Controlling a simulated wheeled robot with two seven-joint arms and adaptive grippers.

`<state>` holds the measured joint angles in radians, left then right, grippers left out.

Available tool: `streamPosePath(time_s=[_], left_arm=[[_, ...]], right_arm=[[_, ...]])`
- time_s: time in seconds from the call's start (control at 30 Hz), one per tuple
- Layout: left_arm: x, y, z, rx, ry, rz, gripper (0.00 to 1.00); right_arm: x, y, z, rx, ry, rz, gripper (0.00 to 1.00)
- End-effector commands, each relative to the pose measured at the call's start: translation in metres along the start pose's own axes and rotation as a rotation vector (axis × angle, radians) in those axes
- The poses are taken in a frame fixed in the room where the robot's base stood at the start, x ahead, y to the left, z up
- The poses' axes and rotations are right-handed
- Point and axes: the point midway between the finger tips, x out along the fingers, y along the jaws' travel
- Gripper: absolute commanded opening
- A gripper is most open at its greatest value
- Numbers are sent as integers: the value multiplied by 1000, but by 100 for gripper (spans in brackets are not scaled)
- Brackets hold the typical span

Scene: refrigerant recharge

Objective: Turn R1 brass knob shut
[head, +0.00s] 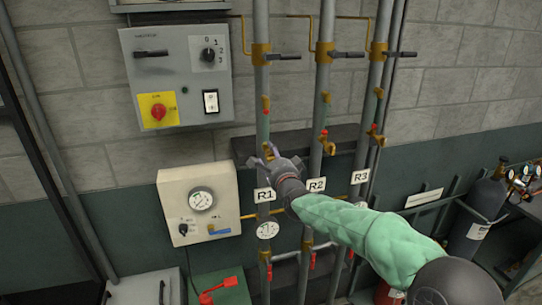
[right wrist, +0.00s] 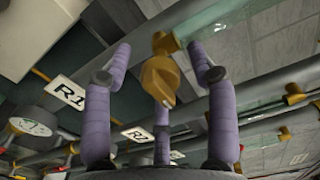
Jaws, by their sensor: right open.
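The R1 brass knob (right wrist: 160,80) shows in the right wrist view, between the fingers of my right gripper (right wrist: 158,52). Purple fingers stand left and right of it with gaps on both sides, and another finger shows below it. The gripper is open and I see no finger touching the knob. In the head view my right gripper (head: 269,156) is at the R1 pipe (head: 263,115), just above the R1 label (head: 265,195), and largely covers the knob. My left gripper is not in view.
The R2 brass knob (head: 328,147) and R3 brass knob (head: 377,138) sit on the pipes to the right. A dark ledge (head: 242,147) runs behind the pipes. A gauge box (head: 198,203) is at left, below a grey switch panel (head: 177,72).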

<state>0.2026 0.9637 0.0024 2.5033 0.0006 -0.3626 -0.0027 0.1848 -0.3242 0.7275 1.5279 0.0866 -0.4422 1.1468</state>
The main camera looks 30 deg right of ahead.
Motion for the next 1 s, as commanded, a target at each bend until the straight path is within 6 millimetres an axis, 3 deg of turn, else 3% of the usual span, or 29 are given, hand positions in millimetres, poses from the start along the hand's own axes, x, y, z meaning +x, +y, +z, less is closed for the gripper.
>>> streamPosePath(time_s=[0.33, 0.37, 0.53, 0.57, 1.0], left_arm=[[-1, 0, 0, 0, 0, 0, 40], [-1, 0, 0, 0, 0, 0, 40], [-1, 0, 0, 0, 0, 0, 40], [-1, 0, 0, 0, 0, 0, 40], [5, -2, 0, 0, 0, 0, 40]], right_arm=[[3, 0, 0, 0, 0, 0, 58], [3, 0, 0, 0, 0, 0, 52], [3, 0, 0, 0, 0, 0, 4], [3, 0, 0, 0, 0, 0, 1], [3, 2, 1, -67, -2, 1, 1]])
